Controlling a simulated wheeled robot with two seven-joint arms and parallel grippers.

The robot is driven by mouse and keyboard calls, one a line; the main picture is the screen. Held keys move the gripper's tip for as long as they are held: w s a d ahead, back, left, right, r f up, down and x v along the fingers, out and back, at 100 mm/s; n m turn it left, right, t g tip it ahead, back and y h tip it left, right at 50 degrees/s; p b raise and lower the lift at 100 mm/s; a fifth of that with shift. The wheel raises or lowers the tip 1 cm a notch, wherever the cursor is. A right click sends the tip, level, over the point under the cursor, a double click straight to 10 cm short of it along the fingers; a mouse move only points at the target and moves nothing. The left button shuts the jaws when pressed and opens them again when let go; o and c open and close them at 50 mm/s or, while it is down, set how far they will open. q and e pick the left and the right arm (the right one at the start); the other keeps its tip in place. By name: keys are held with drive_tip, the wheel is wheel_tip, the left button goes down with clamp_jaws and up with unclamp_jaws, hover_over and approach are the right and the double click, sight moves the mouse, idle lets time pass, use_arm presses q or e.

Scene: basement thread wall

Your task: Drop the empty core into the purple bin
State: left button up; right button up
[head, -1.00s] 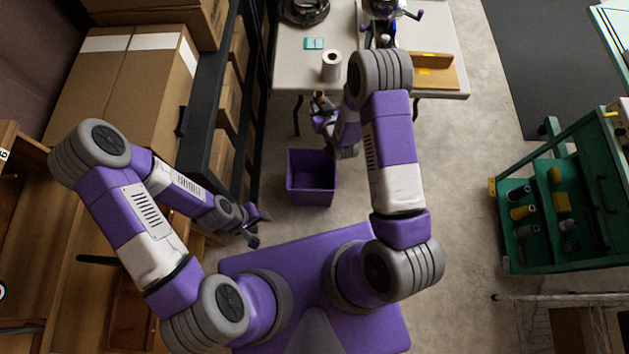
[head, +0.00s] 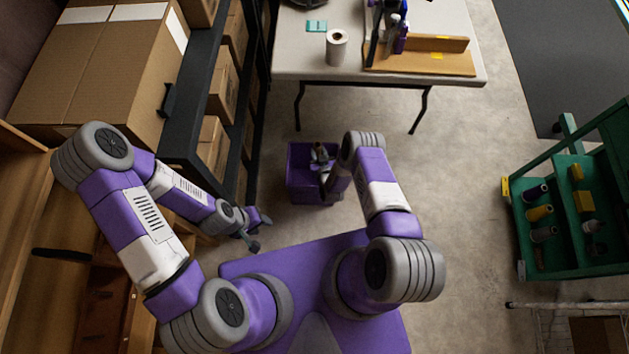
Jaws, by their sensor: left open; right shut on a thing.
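The purple bin (head: 297,190) stands on the floor in front of the white table. My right gripper (head: 322,161) is over the bin's opening and shut on the small brownish core (head: 318,147). The gripper and my arm cover part of the bin's right side and inside. I cannot tell how far the core is above or below the rim. My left gripper (head: 258,229) is open and empty, left of my base and nearer to me than the bin.
The white table (head: 300,67) holds a white roll (head: 337,46), a teal pad (head: 316,26) and a wooden stand (head: 420,62). Dark shelving with cardboard boxes (head: 100,65) is at left. A green rack (head: 562,258) with spools is at right. Floor between bin and rack is clear.

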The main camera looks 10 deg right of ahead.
wheel_tip(320, 180, down, 5)
drive_tip(key=b, duration=0.4)
drive_tip(key=shift+f, duration=0.15)
drive_tip(key=o, duration=1.1)
drive_tip(key=shift+c, duration=0.2)
drive_tip(key=shift+s, duration=0.1)
drive_tip(key=p+v, duration=0.3)
drive_tip(key=v, duration=0.4)
drive_tip(key=shift+s+r+p, duration=0.15)
drive_tip(key=shift+r+p, duration=0.1)
drive_tip(key=shift+p, duration=0.05)
